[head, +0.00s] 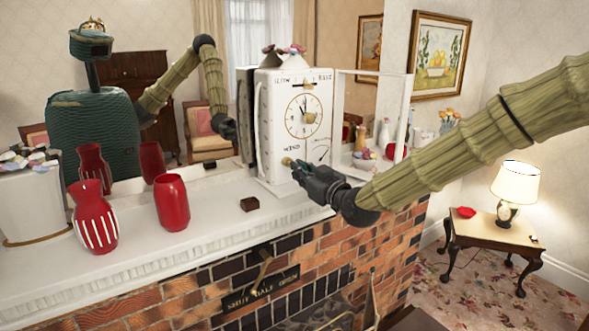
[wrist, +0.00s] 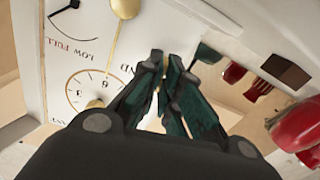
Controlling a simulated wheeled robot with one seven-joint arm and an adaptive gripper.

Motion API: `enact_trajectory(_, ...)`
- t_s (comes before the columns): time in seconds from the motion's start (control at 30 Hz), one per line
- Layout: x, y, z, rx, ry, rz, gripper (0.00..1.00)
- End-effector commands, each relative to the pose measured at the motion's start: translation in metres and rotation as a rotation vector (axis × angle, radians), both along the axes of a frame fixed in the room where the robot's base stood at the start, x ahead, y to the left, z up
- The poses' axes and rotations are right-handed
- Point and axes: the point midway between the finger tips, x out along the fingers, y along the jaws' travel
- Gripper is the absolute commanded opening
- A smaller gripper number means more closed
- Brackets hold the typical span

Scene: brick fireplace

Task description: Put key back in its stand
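The small dark brown block (head: 249,204), which looks like the key's stand, sits on the mantel left of the white clock (head: 270,118); it also shows at the right of the wrist view (wrist: 285,70). My gripper (head: 292,164) is at the lower front of the clock, near the word WIND. Its fingers (wrist: 165,75) are close together in the wrist view. A brass piece, apparently the key (head: 287,161), shows at the fingertips; the fingers cover most of it. I cannot tell whether it touches the clock. Another brass rod with a rounded end (wrist: 125,8) crosses the clock's face.
Two red vases (head: 171,202) stand on the mantel (head: 195,243) left of the block, one of them striped (head: 94,215). A white pot (head: 32,207) stands at the far left. A mirror behind reflects my body. The mantel around the block is clear.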

Motion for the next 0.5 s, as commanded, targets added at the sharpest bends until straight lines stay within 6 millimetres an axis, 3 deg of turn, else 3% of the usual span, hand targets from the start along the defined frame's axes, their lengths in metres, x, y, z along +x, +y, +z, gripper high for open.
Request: enact_trajectory(0.5,-0.0041,-0.0025,0.0,0.0,0.0,0.001,0.0)
